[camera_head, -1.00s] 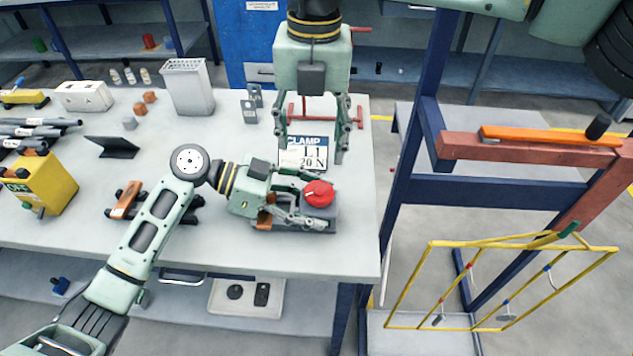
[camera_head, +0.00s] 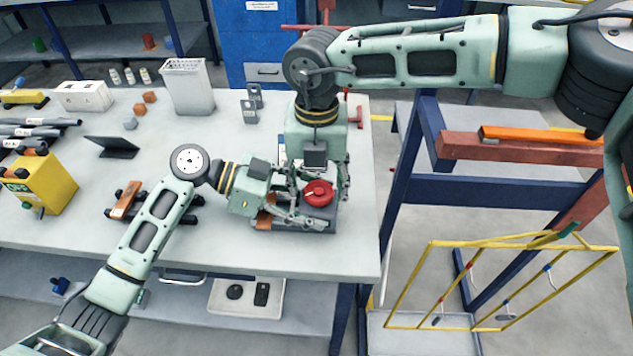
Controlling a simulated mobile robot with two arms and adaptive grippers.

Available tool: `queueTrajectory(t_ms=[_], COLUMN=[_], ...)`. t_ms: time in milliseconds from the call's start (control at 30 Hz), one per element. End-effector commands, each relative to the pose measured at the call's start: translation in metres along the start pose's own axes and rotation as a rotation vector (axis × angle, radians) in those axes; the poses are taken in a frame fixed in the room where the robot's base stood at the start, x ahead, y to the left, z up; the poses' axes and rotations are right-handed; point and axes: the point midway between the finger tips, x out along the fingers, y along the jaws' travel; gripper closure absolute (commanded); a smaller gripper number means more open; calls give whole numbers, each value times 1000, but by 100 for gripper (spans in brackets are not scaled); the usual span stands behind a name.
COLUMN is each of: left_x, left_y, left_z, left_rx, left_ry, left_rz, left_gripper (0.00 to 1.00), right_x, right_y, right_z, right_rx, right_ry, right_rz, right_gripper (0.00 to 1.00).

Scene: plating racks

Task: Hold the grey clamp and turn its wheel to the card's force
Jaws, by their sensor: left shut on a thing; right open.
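The grey clamp (camera_head: 322,212) sits on the table near its right edge, with the red wheel (camera_head: 318,193) on top. My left gripper (camera_head: 302,208) comes in from the left and is shut on the clamp's side. My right gripper (camera_head: 320,190) points down from above, open, with its fingers to the left and right of the red wheel. I cannot tell whether they touch it. The card, which showed behind the clamp earlier, is hidden behind my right gripper.
The table (camera_head: 240,250) holds a yellow box (camera_head: 40,190), a grey bin (camera_head: 187,87), a black stand (camera_head: 112,147) and an orange-topped tool (camera_head: 127,203) to the left. A blue frame (camera_head: 490,190) with a yellow rack (camera_head: 500,285) stands right of the table.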

Motion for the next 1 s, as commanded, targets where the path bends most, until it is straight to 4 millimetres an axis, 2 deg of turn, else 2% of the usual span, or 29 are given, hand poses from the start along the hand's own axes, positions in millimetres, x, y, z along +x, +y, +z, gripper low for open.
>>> queueTrajectory(t_ms=[200,667,1000], left_x=[0,0,0], left_y=[0,0,0], left_z=[0,0,0], left_rx=[0,0,0], left_ry=[0,0,0], left_rz=[-1,-1,0], left_gripper=[95,95,95], right_x=[0,0,-1], right_y=[0,1,2], right_z=[0,0,0], right_rx=[0,0,5], right_ry=[0,0,0], right_rz=[0,2,4], right_gripper=[45,85,86])
